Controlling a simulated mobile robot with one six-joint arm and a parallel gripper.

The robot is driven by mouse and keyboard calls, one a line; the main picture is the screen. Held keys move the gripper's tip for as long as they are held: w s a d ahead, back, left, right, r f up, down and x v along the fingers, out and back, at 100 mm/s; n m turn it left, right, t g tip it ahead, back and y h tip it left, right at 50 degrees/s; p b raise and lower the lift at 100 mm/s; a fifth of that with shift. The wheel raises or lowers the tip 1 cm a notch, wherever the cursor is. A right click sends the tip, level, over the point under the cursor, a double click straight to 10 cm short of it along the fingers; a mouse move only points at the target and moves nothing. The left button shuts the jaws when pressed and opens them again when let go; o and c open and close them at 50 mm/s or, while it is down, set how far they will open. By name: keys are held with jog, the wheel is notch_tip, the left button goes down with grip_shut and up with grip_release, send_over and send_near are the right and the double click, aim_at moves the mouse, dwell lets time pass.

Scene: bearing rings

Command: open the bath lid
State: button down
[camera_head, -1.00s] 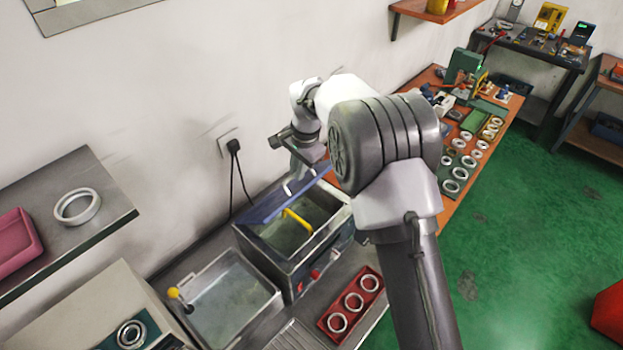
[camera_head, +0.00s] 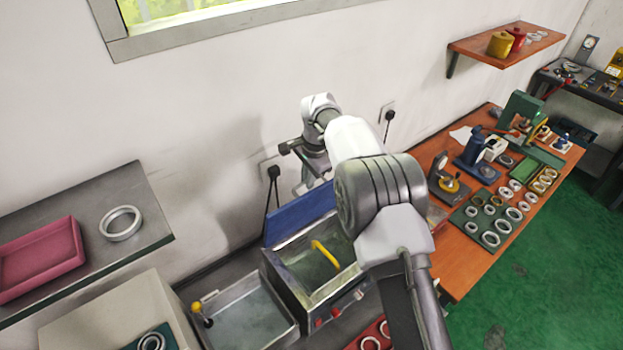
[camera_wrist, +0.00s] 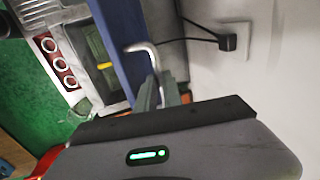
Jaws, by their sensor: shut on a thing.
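The bath (camera_head: 299,263) is a steel box with an open top on the bench against the wall, and a yellow handle (camera_head: 325,252) shows inside it. Its blue lid (camera_head: 301,212) stands raised and steep at the back edge; it also shows in the wrist view (camera_wrist: 124,40). In the wrist view, my gripper (camera_wrist: 158,78) is shut on the bent metal lid handle (camera_wrist: 141,47) on the lid. In the head view my gripper is at the lid's upper right, where the fingers are hard to make out.
A steel tray (camera_head: 245,318) stands left of the bath. A red tray of rings (camera_wrist: 58,62) lies in front. The wall with a socket and plug (camera_wrist: 229,42) is close behind the lid. A grey shelf (camera_head: 84,205) juts out at the left.

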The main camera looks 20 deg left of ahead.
jog(key=shift+f, duration=0.2)
jog(key=c, duration=1.6)
grip_release()
jog(key=shift+o, duration=0.6)
jog(key=shift+w, duration=0.15)
jog(key=shift+r, duration=0.15)
notch_tip(320, 180, up, 17)
jog(key=s+d, duration=0.2)
jog(key=shift+d+p, duration=0.3)
jog(key=shift+s, duration=0.1)
